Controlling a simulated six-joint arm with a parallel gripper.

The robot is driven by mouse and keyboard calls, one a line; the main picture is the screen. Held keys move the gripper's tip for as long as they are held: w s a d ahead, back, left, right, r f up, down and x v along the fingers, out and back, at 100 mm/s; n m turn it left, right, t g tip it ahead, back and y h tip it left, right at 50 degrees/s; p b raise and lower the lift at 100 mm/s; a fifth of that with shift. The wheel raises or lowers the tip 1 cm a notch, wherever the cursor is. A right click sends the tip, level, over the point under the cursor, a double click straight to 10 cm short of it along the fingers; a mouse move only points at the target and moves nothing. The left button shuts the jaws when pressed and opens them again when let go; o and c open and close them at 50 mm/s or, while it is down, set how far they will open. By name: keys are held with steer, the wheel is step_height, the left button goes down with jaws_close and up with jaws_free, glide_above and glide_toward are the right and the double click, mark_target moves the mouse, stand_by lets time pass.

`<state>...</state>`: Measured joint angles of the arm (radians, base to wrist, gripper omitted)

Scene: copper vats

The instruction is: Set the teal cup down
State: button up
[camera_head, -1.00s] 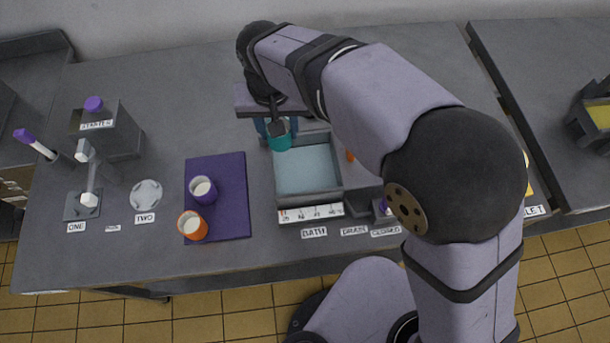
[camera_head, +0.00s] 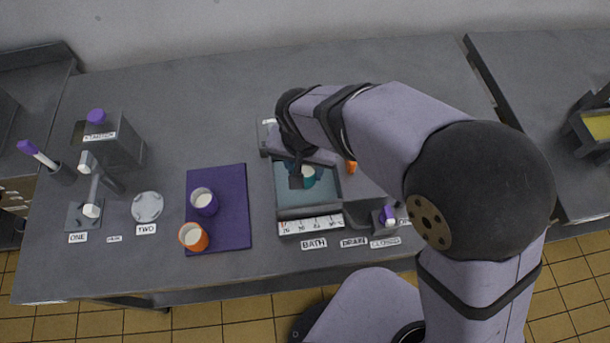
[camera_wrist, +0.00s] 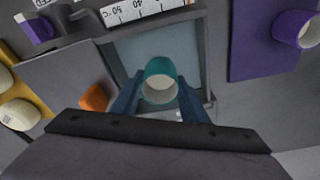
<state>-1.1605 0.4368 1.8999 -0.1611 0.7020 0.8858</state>
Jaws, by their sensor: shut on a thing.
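The teal cup (camera_wrist: 160,66) is between the two blue fingers of my gripper (camera_wrist: 159,100) in the wrist view. The gripper is shut on it. A pale filling shows in its mouth. In the head view the teal cup (camera_head: 309,176) is over the bath (camera_head: 308,209), a grey box with pale blue inside, partly hidden by my gripper (camera_head: 303,177). The bath also shows behind the cup in the wrist view (camera_wrist: 195,50). I cannot tell whether the cup touches the bath's floor.
A purple mat (camera_head: 232,226) left of the bath holds a purple cup (camera_head: 204,201) and an orange cup (camera_head: 193,237). A small orange object (camera_head: 351,167) is beside the bath's right edge. A temperature scale (camera_head: 310,226) runs along its front. Bare table lies behind the mat.

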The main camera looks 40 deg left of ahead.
steer(key=shift+f+p, duration=0.55)
steer(key=shift+f, duration=1.9)
steer(key=shift+f, duration=0.2)
steer(key=o, duration=1.1)
steer(key=shift+r, duration=0.15)
steer(key=shift+r, duration=0.55)
steer(key=r, duration=0.3)
steer(key=s+r+b, duration=0.1)
steer(key=r, duration=0.3)
steer(key=r+b, duration=0.1)
steer(key=r, duration=0.3)
steer(key=shift+s+d, duration=0.35)
